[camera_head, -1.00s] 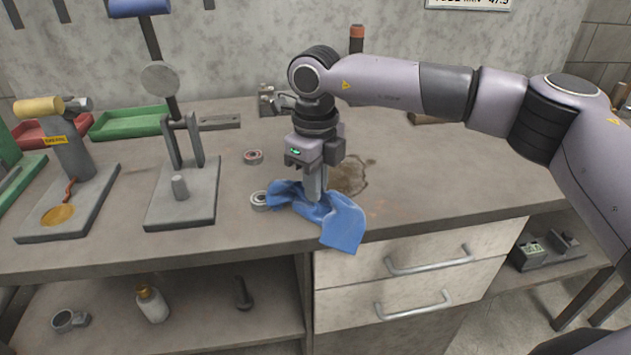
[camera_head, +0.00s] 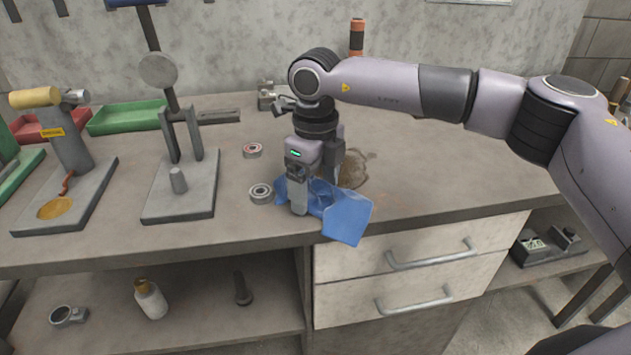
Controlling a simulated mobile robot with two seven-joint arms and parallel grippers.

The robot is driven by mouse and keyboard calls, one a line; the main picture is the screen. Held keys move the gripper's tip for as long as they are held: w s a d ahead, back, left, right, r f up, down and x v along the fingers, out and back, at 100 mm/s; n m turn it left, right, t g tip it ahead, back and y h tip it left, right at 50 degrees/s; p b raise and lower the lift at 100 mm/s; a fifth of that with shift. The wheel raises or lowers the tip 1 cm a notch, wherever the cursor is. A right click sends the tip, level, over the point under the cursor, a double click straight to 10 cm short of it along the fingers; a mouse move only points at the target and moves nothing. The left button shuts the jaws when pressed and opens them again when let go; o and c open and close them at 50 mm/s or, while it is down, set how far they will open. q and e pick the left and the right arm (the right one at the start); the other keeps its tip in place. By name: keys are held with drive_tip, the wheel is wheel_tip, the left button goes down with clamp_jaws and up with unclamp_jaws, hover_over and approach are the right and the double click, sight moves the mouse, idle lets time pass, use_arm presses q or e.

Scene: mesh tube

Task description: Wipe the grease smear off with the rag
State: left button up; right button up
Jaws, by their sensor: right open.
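The blue rag (camera_head: 345,214) lies crumpled at the front edge of the workbench, with one corner hanging over the edge above the drawers. My right gripper (camera_head: 312,200) points down at the rag's left part, open, with its near finger in front of the cloth; the other finger is partly hidden. The brown grease smear (camera_head: 354,168) is on the benchtop just behind and to the right of the gripper, partly covered by the gripper and the rag. My left gripper is not in view.
Two bearing rings, one nearer (camera_head: 261,193) and one farther (camera_head: 253,150), lie left of the rag. A grey stand (camera_head: 180,200) and a yellow-topped press (camera_head: 62,210) stand further left. A small vise (camera_head: 268,97) is behind. The benchtop (camera_head: 450,170) to the right is clear.

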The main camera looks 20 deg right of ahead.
drive_tip(key=shift+f, duration=0.35)
drive_tip(key=shift+r, duration=0.15)
drive_tip(key=shift+c, duration=1.4)
clamp_jaws()
